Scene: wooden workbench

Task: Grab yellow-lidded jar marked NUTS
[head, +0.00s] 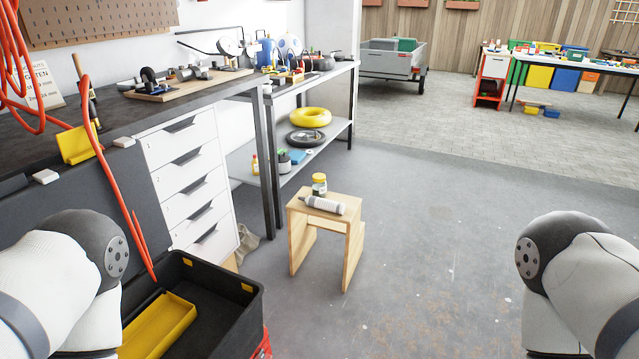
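A small jar with a yellow lid (319,184) stands upright on a wooden step stool (330,208) in the middle of the head view. Its label is too small to read. A grey-white bottle or tube (324,205) lies on its side on the stool just in front of the jar. My left and right arms show at the lower left and lower right edges, but neither gripper is in view. Both arms are well apart from the stool.
A black open toolbox (225,290) with a yellow tray (160,325) sits at the lower left. A dark workbench (60,150) with white drawers (190,175) and a shelf table (310,82) stand left of and behind the stool. The grey floor (440,240) to the right is clear.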

